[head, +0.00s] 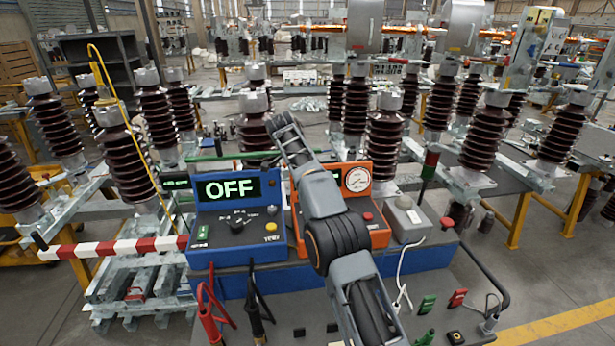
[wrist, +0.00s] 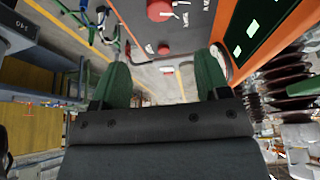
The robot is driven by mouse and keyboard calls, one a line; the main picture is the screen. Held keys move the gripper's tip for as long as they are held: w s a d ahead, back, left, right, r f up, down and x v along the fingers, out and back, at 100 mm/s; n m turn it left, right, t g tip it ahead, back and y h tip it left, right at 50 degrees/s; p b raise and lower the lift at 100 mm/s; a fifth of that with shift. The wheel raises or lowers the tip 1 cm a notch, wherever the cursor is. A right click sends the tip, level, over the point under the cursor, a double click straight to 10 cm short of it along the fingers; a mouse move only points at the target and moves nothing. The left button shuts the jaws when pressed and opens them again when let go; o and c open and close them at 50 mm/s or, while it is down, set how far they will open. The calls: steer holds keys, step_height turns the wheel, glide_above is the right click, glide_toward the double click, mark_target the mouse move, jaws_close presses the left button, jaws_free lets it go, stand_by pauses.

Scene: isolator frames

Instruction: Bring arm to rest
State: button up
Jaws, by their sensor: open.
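My gripper (wrist: 163,72) shows in the wrist view as two green fingers set wide apart with nothing between them. My arm (head: 338,225) rises from the bottom of the head view and reaches up and left across the orange meter box (head: 374,178). The arm's far end is in front of the insulators, above the bench top. The fingers cannot be made out in the head view. In the wrist view, an orange-edged panel (wrist: 230,45) is beyond the right finger, apart from it as far as I can tell.
A blue test box (head: 237,225) with a lit OFF display stands left of my arm. A grey box (head: 407,220) stands right of it. Red and black leads (head: 257,305) hang in front. Brown ribbed insulators (head: 387,140) and a red-white barrier bar (head: 115,248) surround the bench.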

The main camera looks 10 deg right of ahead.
stand_by(0.4)
steer(key=f+n, duration=0.2)
steer(key=a+f+n, duration=0.1)
steer(key=f+n, duration=0.1)
steer(key=n, duration=0.1)
steer(key=w+f+n, duration=0.1)
steer(key=f+n, duration=0.1)
steer(key=n, duration=0.1)
steer(key=shift+a+y, duration=0.15)
steer(key=shift+y, duration=0.25)
steer(key=s+n, duration=0.3)
steer(key=n, duration=0.1)
steer(key=shift+s+d+f+t+y, duration=0.15)
steer(key=shift+d+t+y, duration=0.15)
steer(key=shift+y, duration=0.1)
steer(key=s+d+r+n+t+y, duration=0.1)
steer(key=s+d+r+n+t, duration=0.1)
steer(key=s, duration=1.4)
steer(key=s+d+r+n+t+y, duration=0.1)
steer(key=s+d+n, duration=0.3)
steer(key=s, duration=1.2)
steer(key=shift+r+t+y, duration=0.4)
steer(key=shift+r+t, duration=0.05)
steer(key=shift+t, duration=0.25)
steer(key=shift+d, duration=0.1)
